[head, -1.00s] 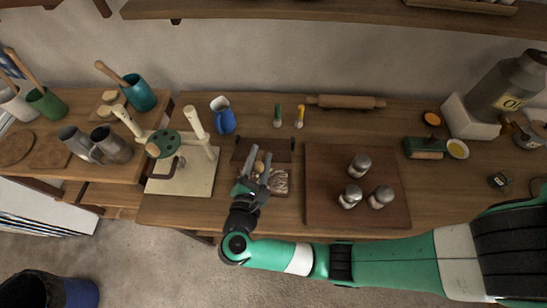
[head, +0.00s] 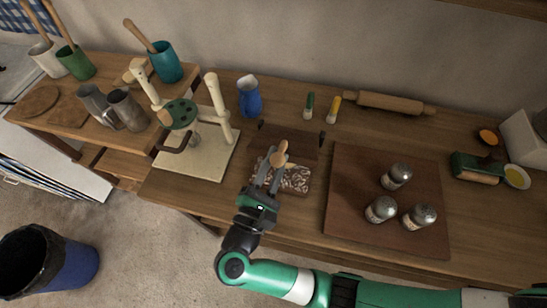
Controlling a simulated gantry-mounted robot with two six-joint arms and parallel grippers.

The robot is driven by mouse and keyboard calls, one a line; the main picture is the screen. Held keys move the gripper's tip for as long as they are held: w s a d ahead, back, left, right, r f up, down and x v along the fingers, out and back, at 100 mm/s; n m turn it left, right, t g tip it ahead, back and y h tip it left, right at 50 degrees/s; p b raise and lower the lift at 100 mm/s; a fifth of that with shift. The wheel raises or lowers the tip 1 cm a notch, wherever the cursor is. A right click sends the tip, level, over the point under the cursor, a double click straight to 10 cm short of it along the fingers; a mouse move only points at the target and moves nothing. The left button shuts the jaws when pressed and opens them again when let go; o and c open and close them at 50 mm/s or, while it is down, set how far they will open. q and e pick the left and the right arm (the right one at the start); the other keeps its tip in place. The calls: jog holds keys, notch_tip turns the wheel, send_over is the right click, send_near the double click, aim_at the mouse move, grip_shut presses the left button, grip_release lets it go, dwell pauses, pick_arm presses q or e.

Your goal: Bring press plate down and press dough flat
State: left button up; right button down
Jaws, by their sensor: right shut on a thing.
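My right gripper (head: 271,172) reaches in from the front, with its fingers around a tan wooden handle (head: 280,154). A white-and-brown speckled patch (head: 294,179) lies under and beside the fingers, and the gripper hides part of it. I cannot tell whether it is dough or a patterned surface. A dark wooden board (head: 306,142) is directly behind it. My left gripper is not in view.
A dark cutting board (head: 350,215) with metal-topped shakers (head: 397,176) lies to the right. A blue jug (head: 249,97), small green and yellow-handled tools and a rolling pin (head: 388,102) are behind. Metal mugs (head: 126,110) stand at left. The counter's front strip is clear.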

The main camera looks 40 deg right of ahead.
jog(key=shift+s+d+r, duration=0.1)
jog(key=shift+s+d, duration=0.1)
jog(key=shift+s, duration=0.05)
dwell(0.7)
jog(key=shift+c, duration=2.3)
grip_release()
jog(key=shift+s+d, duration=0.25)
jog(key=shift+a, duration=0.1)
jog(key=shift+a, duration=0.1)
jog(key=shift+s+a+b, duration=0.15)
jog(key=shift+a+b, duration=0.15)
jog(key=shift+a, duration=0.15)
jog(key=r+b+v, duration=0.2)
jog(key=b+v, duration=0.4)
jog(key=v, duration=0.6)
jog(key=shift+a, duration=0.2)
